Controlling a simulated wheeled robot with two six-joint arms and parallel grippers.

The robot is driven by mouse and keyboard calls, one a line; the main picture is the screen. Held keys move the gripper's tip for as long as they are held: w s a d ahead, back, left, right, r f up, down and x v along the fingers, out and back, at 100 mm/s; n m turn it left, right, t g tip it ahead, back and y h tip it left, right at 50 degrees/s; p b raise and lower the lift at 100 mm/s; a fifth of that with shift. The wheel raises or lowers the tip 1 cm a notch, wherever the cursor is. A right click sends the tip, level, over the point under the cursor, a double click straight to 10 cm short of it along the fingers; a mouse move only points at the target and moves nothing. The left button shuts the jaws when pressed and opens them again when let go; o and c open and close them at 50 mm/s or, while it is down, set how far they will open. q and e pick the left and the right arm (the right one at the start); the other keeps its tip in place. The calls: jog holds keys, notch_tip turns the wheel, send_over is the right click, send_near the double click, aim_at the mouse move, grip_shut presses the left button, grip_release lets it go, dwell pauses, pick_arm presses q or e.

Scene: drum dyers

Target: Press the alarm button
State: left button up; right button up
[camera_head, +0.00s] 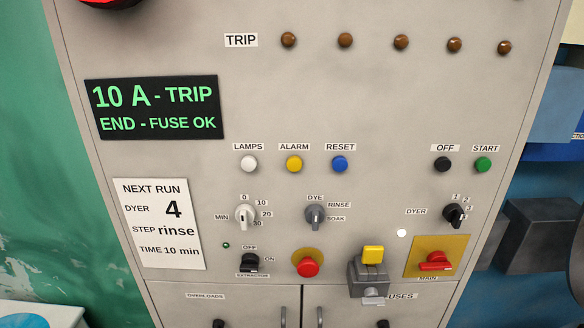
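The alarm button (294,164) is a round yellow button under the label ALARM on the grey panel. It sits between the white LAMPS button (249,164) and the blue RESET button (340,164). Nothing covers it. Neither of my grippers shows in the head view.
The grey cabinet (400,100) fills the view. A display (152,107) reads 10 A - TRIP, END - FUSE OK. A red mushroom button (308,267), a grey box with a yellow top (371,272) and a red MAIN switch (436,261) stick out lower down. The space before the buttons is clear.

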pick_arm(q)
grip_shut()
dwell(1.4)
